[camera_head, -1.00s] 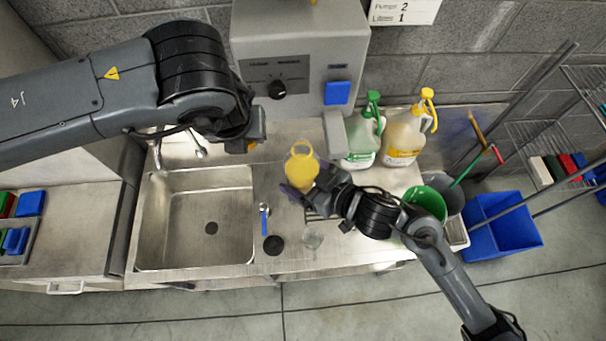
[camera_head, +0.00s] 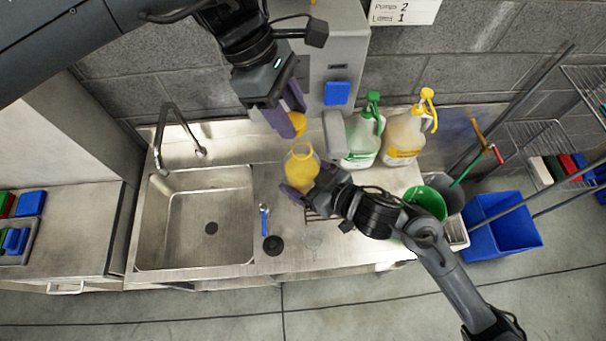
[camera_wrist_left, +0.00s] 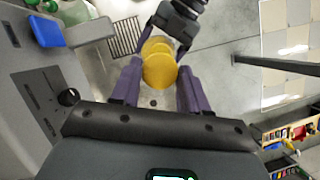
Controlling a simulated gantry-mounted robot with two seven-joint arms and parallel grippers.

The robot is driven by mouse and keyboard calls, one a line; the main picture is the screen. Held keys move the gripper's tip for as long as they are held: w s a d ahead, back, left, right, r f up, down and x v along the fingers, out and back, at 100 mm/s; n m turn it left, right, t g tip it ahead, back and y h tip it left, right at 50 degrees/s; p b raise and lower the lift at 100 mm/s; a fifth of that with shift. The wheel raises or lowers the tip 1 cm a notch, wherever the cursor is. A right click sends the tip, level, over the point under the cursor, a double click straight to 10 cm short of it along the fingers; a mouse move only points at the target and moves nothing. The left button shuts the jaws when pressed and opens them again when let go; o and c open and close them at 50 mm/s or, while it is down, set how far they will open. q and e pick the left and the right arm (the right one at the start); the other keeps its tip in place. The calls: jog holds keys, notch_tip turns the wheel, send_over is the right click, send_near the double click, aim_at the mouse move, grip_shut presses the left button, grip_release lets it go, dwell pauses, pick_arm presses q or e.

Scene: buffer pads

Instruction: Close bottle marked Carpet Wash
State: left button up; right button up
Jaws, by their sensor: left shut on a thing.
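A clear bottle with yellow contents (camera_head: 301,168) stands upright with its round neck uncovered; its label cannot be read. My right gripper (camera_head: 304,186) is closed around its lower body from the right. My left gripper (camera_head: 294,119) is shut on a yellow cap (camera_head: 299,123), just above and behind the bottle's mouth, apart from it in the head view. In the left wrist view the cap (camera_wrist_left: 160,72) sits between the purple fingers, and part of the bottle (camera_wrist_left: 156,46) shows behind it. My right gripper's wrist (camera_wrist_left: 178,20) is at the top there.
A steel sink (camera_head: 205,215) with a tall faucet (camera_head: 172,130) lies to the left. A green-pump jug (camera_head: 362,140) and a yellow-pump jug (camera_head: 403,137) stand to the right at the wall. A grey dispenser (camera_head: 330,65) stands behind.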

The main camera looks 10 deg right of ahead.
aim_at(303, 146)
pick_arm(q)
jog(key=m, duration=0.2)
jog(key=s+d+r+m+g+y, duration=0.1)
jog(key=m, duration=0.1)
jog(key=shift+d+r, duration=0.15)
jog(key=shift+r, duration=0.15)
jog(key=shift+f, duration=0.1)
jog(key=shift+f, duration=1.95)
jog(key=shift+r, duration=0.2)
jog(key=shift+f, duration=0.95)
jog(key=shift+w+f, duration=0.1)
jog(key=shift+f, duration=0.45)
